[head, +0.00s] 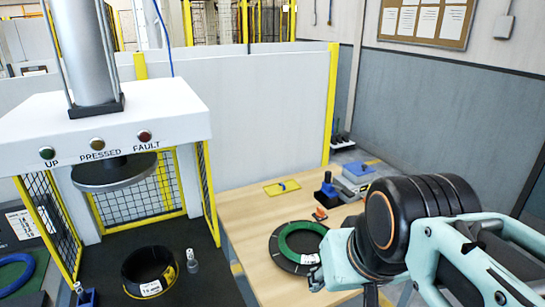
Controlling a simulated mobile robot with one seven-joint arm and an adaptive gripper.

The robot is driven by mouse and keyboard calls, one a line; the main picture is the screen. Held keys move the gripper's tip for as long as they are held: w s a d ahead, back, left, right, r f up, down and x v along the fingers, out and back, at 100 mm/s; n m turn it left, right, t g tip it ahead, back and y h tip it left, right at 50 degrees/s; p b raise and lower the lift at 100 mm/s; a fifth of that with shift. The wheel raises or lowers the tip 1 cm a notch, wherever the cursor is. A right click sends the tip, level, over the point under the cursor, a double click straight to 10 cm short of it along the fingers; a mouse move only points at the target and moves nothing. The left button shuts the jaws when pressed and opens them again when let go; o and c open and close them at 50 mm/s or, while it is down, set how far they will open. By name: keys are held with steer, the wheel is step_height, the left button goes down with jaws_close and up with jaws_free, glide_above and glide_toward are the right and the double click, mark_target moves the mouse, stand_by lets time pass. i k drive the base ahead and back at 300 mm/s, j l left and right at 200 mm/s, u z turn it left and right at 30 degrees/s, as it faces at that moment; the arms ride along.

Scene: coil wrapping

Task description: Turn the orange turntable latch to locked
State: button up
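A small orange piece (320,213), which looks like the turntable latch, is on the wooden table at the back edge of a flat black round turntable (276,256). It is too small to tell whether it is turned to locked or unlocked. A green ring-shaped coil (292,238) lies on the turntable, with a white label near its front right. My arm comes in from the right, and my gripper (316,279) is low at the front right of the turntable, apart from the orange piece. Its fingers are mostly hidden by my wrist, so I cannot tell if they are open.
A press (100,125) stands at left, with a black coil (148,270) below its plate. Behind the orange piece are a blue-and-black tool (328,188), a grey device (356,176) and a yellow tray (282,187). Bare wooden table (245,205) shows left of the turntable.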

mark_target(319, 213)
steer(key=i+l, duration=0.35)
steer(key=l, duration=0.2)
steer(key=i+l, duration=0.35)
steer(key=l, duration=0.15)
steer(key=k+l+z, duration=0.25)
steer(key=z, duration=0.25)
steer(key=i+j+u, duration=0.15)
steer(key=i+u, duration=0.3)
steer(key=k, duration=0.1)
